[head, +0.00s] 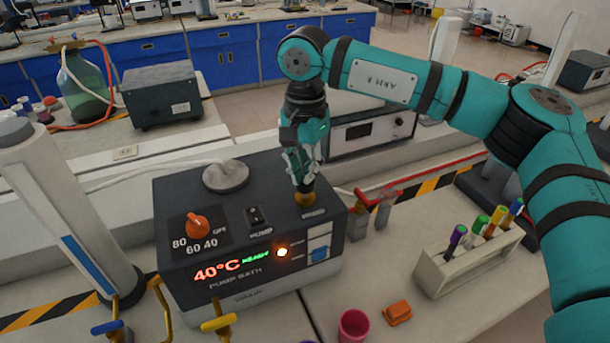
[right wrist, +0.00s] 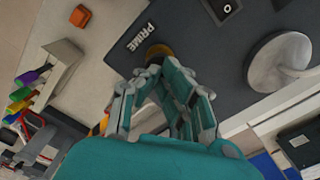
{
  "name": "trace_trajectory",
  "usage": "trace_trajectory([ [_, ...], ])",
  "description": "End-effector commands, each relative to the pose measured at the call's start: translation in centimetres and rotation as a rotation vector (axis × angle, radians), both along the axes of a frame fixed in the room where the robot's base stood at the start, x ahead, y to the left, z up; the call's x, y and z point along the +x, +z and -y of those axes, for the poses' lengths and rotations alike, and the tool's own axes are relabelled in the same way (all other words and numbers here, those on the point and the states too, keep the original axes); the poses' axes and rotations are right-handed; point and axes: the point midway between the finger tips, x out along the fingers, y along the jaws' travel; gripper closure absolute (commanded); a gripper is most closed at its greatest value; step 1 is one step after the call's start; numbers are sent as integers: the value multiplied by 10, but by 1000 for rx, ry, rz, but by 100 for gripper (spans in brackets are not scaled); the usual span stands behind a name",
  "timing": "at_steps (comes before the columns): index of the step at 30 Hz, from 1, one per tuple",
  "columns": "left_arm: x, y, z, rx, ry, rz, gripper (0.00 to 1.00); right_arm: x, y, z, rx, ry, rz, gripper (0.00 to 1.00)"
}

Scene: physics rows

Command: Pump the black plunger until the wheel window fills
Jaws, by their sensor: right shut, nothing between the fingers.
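The pump bath (head: 180,262) is a dark grey box on the bench, with an orange-lit "40°C" and a green "READY" on its front. My right gripper (head: 304,182) is shut and empty, pointing down at the box's right top corner. Its fingertips are over a brass-coloured fitting (head: 307,200), which also shows beside the "PRIME" label in the right wrist view (right wrist: 158,50). The black plunger is not clearly visible there; the fingers cover that spot. I cannot tell whether they touch it. A small blue-and-white panel (head: 319,243) is on the front right; I cannot tell whether it is the wheel window.
An orange knob (head: 195,224), a black switch (head: 256,217) and a grey round cap (head: 226,176) are on the box top. A tube rack (head: 455,268), a pink cup (head: 353,325) and an orange block (head: 397,312) stand to the right. Taps are at front left.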

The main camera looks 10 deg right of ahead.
Motion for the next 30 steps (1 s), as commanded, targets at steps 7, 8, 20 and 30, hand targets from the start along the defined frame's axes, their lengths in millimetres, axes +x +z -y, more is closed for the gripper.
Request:
trace_trajectory([
  [7,-1,-4,0,0,0,-1,64,0,-6,0,-1,0,-2,100],
  [8,0,-4,0,0,0,-1,64,0,-6,0,-1,0,-2,100],
  [20,-1,8,0,0,0,-1,64,0,12,0,0,0,-1,100],
  [30,0,22,0,0,0,0,64,0,35,0,0,0,-1,100],
])
